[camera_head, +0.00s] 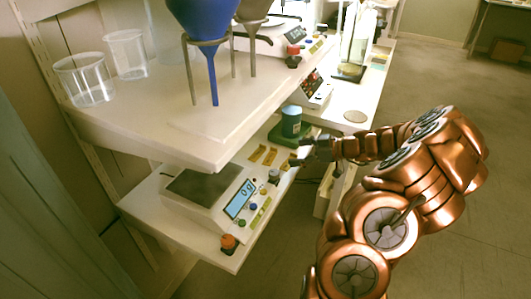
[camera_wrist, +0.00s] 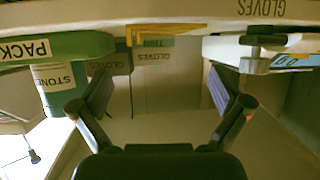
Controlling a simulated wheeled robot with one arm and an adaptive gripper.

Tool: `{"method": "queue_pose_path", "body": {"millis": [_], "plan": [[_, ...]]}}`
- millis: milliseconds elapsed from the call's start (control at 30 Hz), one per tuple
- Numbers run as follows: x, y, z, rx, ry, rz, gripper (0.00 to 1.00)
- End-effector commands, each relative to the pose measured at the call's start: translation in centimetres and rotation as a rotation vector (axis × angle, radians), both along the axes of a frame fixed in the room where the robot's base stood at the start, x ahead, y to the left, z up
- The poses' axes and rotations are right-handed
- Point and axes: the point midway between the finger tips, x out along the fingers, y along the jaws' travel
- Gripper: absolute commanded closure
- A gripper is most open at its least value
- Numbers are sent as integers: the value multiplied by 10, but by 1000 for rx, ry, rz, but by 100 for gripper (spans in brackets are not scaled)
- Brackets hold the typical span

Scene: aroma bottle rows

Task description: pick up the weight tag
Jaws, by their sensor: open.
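Small flat yellow pieces (camera_head: 262,155) lie on the lower shelf, between the scale and a green-blue container; I cannot tell which one is the weight tag. In the wrist view a yellow piece (camera_wrist: 165,31) shows at the shelf edge, beyond my fingertips and roughly between them. My gripper (camera_head: 298,154) is at the right edge of that shelf, close beside the yellow pieces. In the wrist view my gripper (camera_wrist: 163,88) is open, with nothing visible between its fingers.
A scale with a blue display (camera_head: 240,199) stands on the lower shelf (camera_head: 150,200). A green-blue container (camera_head: 291,122) stands behind the yellow pieces. The upper shelf (camera_head: 165,125) overhangs, holding glass beakers (camera_head: 86,80) and a blue funnel (camera_head: 205,20). Open floor lies right.

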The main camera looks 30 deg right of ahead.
Motion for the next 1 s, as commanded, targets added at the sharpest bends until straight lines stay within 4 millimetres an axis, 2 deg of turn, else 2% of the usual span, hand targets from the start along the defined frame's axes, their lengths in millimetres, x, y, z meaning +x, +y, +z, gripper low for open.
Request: {"method": "queue_pose_path", "body": {"millis": [600, 900, 1000], "plan": [[45, 39, -30, 0, 2, 3, 0], [48, 41, -31, 0, 1, 2, 0], [48, 41, -31, 0, 1, 2, 10]]}}
